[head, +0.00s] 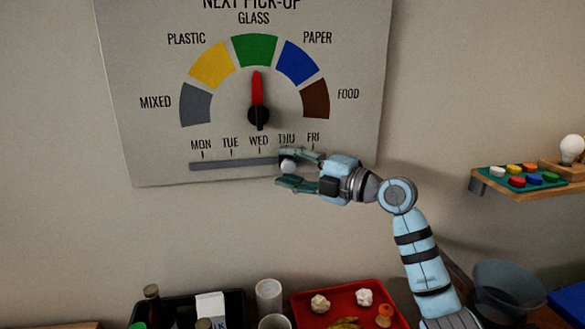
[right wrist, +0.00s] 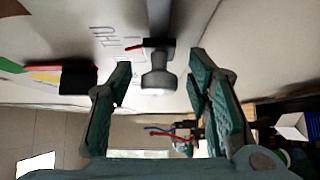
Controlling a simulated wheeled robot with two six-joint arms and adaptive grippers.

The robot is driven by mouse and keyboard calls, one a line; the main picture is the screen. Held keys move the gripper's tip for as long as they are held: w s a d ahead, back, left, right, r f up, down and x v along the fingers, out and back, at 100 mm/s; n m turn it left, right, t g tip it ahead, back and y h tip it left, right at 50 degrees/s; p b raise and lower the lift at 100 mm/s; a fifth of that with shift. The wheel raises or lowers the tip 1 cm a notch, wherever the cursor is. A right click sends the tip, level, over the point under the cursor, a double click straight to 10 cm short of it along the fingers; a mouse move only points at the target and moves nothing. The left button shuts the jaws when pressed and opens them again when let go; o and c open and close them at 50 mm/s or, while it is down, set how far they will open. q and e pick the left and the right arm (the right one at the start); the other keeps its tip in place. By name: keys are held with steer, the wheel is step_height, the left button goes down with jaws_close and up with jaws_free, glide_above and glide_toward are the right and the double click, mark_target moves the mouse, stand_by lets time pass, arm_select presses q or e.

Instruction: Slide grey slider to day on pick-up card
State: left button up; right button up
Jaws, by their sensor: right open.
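The pick-up card (head: 150,60) hangs on the wall, with a dial whose red pointer (head: 257,88) points up to the green GLASS segment. Below it a dark slider track (head: 235,163) runs under the day labels MON to FRI. The grey slider knob (head: 288,166) sits on the track at about THU. My right gripper (head: 288,168) is open around the knob, one finger above and one below it. In the right wrist view the knob (right wrist: 157,80) stands between the open fingers (right wrist: 158,78), with a gap on both sides. My left gripper is not in view.
A wall shelf (head: 525,185) at the right holds a tray of coloured caps and a bulb. Below are a red tray (head: 345,296) with crumpled paper and food scraps, a black tray (head: 236,300) with bottles and a carton, and a dark bowl (head: 508,282).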

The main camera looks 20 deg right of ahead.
steer(key=v, duration=1.2)
steer(key=shift+f, duration=0.1)
